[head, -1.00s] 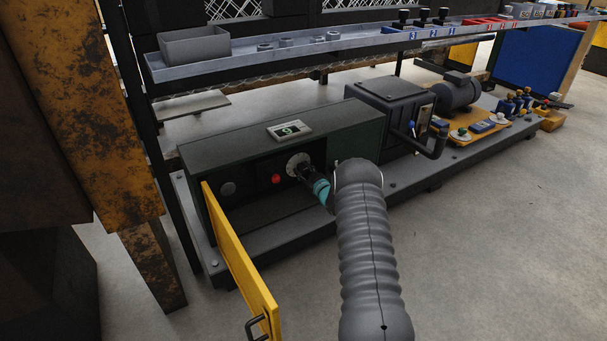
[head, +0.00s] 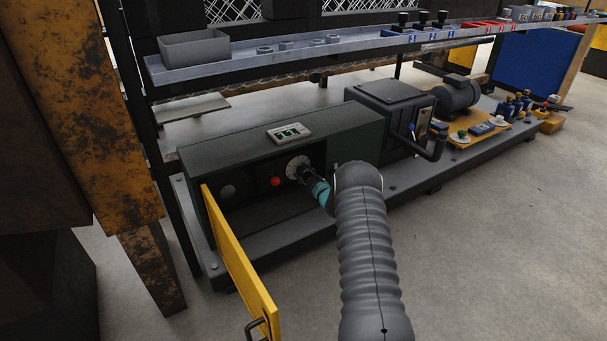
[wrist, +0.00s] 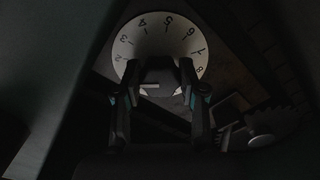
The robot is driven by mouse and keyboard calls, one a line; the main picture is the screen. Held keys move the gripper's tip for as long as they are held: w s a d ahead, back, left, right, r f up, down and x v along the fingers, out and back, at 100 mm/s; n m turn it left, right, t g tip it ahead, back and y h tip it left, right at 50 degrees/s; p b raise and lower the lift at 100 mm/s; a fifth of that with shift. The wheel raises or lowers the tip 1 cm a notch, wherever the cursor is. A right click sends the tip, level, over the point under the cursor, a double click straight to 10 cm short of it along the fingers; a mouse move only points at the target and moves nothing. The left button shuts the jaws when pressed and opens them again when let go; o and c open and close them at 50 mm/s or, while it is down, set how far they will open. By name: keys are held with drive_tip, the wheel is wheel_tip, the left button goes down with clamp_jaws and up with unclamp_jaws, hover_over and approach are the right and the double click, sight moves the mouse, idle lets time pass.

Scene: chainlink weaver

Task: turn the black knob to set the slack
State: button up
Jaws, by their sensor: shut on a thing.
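My gripper (head: 301,173) reaches the dial from the front right. In the wrist view my gripper (wrist: 158,72) has a finger on each side of the black knob (wrist: 158,64) at the dial's centre and is shut on it. The knob is dark and mostly hidden, so I cannot read its setting. A small display (head: 289,133) on top of the box shows green marks.
A red button (head: 275,181) and a dark round knob (head: 228,191) are left of the dial. An open yellow door (head: 240,262) stands at the box's left front. A black crank handle (head: 434,147) is to the right. The floor in front right is clear.

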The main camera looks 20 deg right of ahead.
drive_tip(key=o, duration=1.1)
drive_tip(key=s, duration=0.4)
drive_tip(key=s+d, duration=0.1)
drive_tip(key=s, duration=0.3)
drive_tip(key=s+d, duration=0.1)
drive_tip(key=s, duration=0.2)
drive_tip(key=shift+s+d, duration=0.1)
drive_tip(key=shift+s, duration=0.3)
